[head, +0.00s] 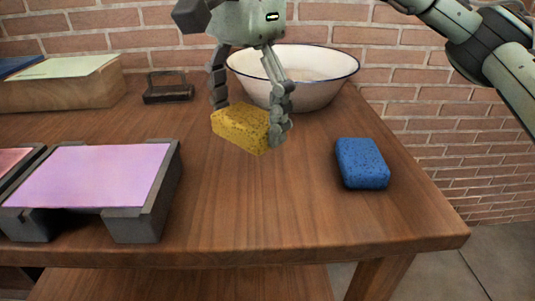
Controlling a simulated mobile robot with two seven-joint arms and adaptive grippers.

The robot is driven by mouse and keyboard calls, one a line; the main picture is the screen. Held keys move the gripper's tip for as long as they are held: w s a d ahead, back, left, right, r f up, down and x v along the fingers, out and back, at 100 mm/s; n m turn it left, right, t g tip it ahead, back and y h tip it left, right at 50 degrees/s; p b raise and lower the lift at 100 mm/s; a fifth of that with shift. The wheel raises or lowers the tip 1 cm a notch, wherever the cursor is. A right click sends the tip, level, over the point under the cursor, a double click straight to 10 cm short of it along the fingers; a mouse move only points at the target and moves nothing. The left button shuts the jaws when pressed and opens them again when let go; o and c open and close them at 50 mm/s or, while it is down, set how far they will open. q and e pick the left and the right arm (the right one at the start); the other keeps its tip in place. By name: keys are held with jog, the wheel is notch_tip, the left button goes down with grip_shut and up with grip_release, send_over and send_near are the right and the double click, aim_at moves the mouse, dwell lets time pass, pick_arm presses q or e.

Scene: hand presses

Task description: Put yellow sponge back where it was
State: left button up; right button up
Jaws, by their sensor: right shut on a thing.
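The yellow sponge (240,128) is a rectangular block held between the fingers of my right gripper (249,122). The gripper comes down from above and is shut on the sponge's two ends. The sponge appears to be above the wooden table (255,205), in front of the white bowl; the gap under it is hard to judge. A blue sponge (362,163) lies on the table to the right. My left gripper is not in view.
A white enamel bowl (318,91) with a blue rim stands behind the gripper. At the left are a grey press with a pink-purple sheet (88,177), a dark metal holder (167,91) and a wooden block (62,95). The table's front middle is clear.

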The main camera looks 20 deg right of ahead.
aim_at(267, 119)
jog(key=shift+s+d+f, duration=0.7)
jog(key=shift+s+d, duration=0.05)
jog(key=shift+d, duration=0.2)
jog(key=shift+s+d+f, duration=0.1)
jog(key=shift+d+f, duration=0.05)
notch_tip(267, 119, down, 4)
jog(key=shift+r, duration=0.1)
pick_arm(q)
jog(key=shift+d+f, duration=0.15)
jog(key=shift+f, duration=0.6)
